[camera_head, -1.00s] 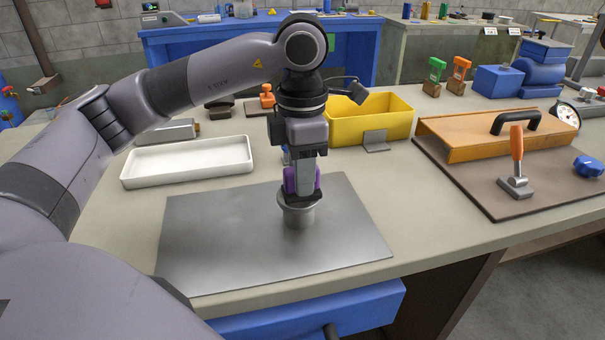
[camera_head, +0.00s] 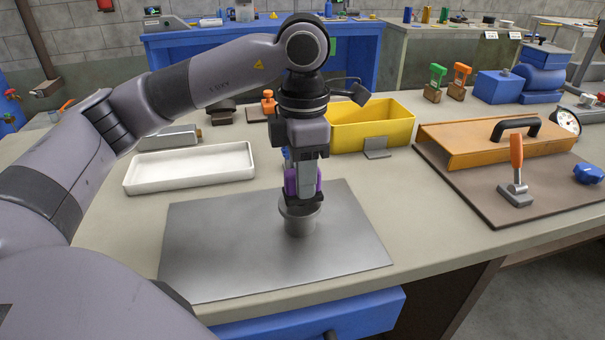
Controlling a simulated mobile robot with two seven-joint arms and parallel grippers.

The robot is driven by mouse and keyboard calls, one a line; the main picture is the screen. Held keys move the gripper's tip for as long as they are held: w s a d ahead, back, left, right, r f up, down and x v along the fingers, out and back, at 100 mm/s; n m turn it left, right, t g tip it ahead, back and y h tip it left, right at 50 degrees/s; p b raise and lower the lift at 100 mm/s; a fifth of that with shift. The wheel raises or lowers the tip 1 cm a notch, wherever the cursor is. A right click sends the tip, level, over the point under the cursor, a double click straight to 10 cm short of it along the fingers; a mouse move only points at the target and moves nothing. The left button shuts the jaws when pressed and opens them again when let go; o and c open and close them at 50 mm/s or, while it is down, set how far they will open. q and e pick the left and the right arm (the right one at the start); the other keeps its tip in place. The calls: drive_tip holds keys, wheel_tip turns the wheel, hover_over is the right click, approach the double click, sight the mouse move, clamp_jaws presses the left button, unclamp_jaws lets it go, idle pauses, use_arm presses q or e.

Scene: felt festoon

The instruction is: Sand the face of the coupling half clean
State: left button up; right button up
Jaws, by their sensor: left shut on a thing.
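The coupling half (camera_head: 299,219) is a grey metal cylinder standing upright on a grey metal sheet (camera_head: 220,245). My left gripper (camera_head: 302,192) points straight down over it and is shut on a purple block (camera_head: 290,182), which looks like the sanding block. The block's lower end is at the coupling half's top face. The gripper and block hide most of that face, so its condition cannot be seen. My right gripper is out of view.
A white tray (camera_head: 190,168) lies behind the sheet at left, and a yellow bin (camera_head: 372,126) stands behind at right. An orange-handled tool (camera_head: 516,170) and an orange cover (camera_head: 478,143) are on a brown board at right. The sheet around the coupling half is clear.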

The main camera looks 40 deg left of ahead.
use_arm(q)
wheel_tip(320, 180, up, 6)
drive_tip(key=p, duration=0.3)
drive_tip(key=shift+p, duration=0.4)
drive_tip(key=shift+f, duration=0.1)
